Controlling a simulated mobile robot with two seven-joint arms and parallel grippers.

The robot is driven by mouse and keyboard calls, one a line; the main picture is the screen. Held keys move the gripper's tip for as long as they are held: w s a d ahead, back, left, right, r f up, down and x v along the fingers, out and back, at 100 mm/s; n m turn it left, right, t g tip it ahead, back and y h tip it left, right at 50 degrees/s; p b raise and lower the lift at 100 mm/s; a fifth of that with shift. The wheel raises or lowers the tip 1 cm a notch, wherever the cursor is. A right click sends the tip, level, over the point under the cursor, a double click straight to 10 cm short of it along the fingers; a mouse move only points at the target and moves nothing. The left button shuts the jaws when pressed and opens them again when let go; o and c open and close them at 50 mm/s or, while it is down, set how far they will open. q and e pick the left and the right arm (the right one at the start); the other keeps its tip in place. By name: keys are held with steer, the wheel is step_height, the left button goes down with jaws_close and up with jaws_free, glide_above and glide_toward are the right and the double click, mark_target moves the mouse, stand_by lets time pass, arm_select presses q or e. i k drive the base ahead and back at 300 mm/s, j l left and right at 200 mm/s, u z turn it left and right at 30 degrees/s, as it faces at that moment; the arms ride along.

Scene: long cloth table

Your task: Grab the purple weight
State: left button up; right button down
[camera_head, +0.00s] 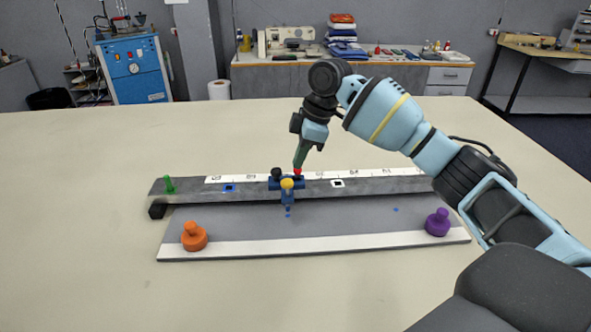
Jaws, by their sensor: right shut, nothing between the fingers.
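The purple weight (437,222) is a round knob-shaped piece. It stands upright near the right end of the grey board (340,222) on the table. My right gripper (298,168) points down over the middle of the ruler beam, beside the blue slider. It is shut and holds nothing. It is well to the left of the purple weight and behind it, and does not touch it. A small red piece (297,172) shows at the fingertips; whether they touch it I cannot tell. My left gripper is not in view.
An orange weight (194,237) stands at the board's left end. A green peg (169,185) is on the beam's left end. The blue slider (288,185) with a yellow knob sits mid-beam. The cloth table (80,240) is bare on the left and in front.

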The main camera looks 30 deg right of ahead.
mark_target(438, 224)
steer(key=k, duration=1.5)
